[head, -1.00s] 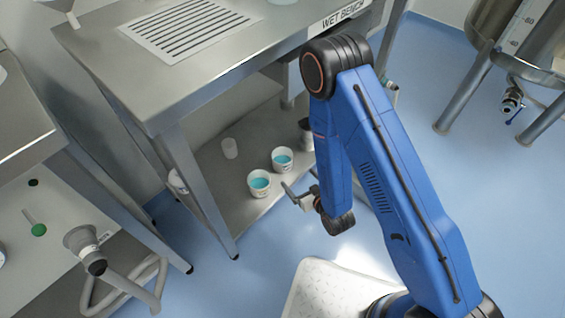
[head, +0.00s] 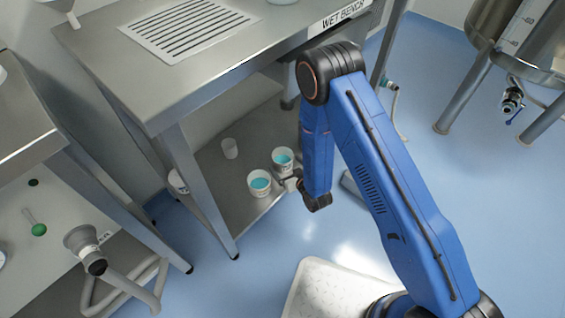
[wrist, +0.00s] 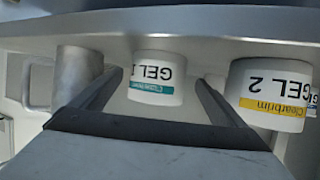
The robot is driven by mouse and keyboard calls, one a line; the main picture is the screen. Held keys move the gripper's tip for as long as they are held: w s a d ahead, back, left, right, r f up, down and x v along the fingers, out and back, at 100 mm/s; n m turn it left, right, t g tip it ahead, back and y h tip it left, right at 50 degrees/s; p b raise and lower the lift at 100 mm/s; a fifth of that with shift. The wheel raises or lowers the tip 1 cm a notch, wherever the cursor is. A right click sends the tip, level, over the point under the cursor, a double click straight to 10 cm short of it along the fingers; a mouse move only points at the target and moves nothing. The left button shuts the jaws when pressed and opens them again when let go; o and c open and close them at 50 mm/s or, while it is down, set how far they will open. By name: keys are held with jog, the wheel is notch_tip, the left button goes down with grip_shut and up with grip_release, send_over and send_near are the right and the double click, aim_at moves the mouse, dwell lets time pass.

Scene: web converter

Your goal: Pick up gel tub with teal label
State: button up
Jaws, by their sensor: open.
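The gel tub with the teal label, marked GEL 1 (wrist: 152,88), shows upside down in the wrist view, framed between the fingers. It is white; by its place in the row it is the farther tub with teal contents (head: 283,159) on the lower shelf in the head view. My gripper (wrist: 160,80) is open and empty, its fingers apart on either side of the tub in the picture. I cannot tell how far they reach around it. In the head view my gripper (head: 289,184) is low at the shelf's front edge, close to the tubs.
The GEL 2 tub with a yellow label (wrist: 270,95) stands close beside, right in the wrist view. A metal vessel (wrist: 80,75) is on the left. The bench top (head: 190,75) overhangs.

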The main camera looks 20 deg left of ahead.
aim_at(278, 156)
jog(key=shift+x, duration=2.3)
jog(key=shift+w+d, duration=0.1)
jog(key=c, duration=1.2)
jog(key=shift+r, duration=0.1)
jog(key=shift+c, duration=0.2)
jog(key=shift+r, duration=0.1)
